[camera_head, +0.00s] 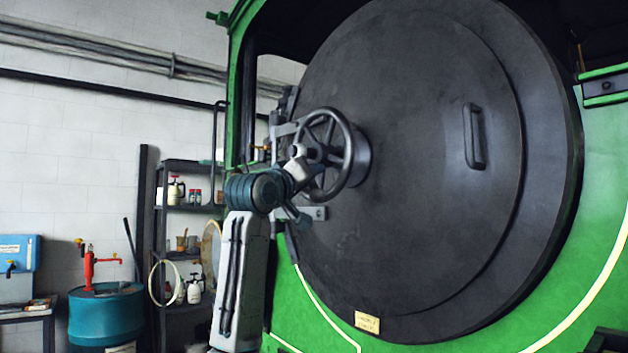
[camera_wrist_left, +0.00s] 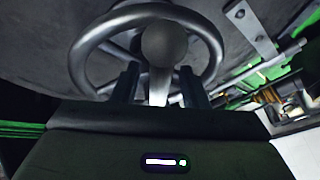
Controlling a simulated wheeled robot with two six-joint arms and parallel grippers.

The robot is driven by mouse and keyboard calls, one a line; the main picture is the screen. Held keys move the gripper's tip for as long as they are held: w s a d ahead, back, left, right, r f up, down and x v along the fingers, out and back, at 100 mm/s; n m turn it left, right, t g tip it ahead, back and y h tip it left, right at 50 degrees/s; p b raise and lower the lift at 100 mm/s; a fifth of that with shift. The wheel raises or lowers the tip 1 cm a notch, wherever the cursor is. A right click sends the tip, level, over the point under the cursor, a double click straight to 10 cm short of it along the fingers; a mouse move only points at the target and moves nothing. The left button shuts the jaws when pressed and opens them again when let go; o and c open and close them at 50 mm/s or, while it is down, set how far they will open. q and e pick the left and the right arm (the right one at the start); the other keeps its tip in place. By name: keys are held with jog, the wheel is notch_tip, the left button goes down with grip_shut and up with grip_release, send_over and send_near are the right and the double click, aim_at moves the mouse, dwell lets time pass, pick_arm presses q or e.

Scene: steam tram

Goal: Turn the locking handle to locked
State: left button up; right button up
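The round dark door (camera_head: 420,190) fills the middle and right of the head view. A grey spoked handwheel (camera_head: 348,150) sits at its left side and also shows in the left wrist view (camera_wrist_left: 212,45). In the wrist view the locking handle, a grey lever with a ball end (camera_wrist_left: 164,46), stands in front of the wheel. My left gripper (camera_wrist_left: 158,80) has one finger on each side of the lever, with gaps visible on both sides. In the head view my left wrist hides the lever and part of the wheel. My right gripper is not in view.
A grey handle (camera_head: 474,136) juts from the door at right. A bracket with bolts (camera_wrist_left: 250,25) lies beside the wheel. At left are shelves (camera_head: 185,209) with bottles and a teal drum (camera_head: 106,318). Green bodywork (camera_head: 600,215) surrounds the door.

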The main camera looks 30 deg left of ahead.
pick_arm(q)
jog(key=b+v, duration=0.3)
jog(key=v, duration=0.5)
jog(key=shift+s, duration=0.2)
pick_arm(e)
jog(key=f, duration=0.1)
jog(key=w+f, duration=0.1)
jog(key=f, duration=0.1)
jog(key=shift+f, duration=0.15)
pick_arm(q)
jog(key=shift+d+f, duration=0.1)
jog(key=shift+f, duration=0.05)
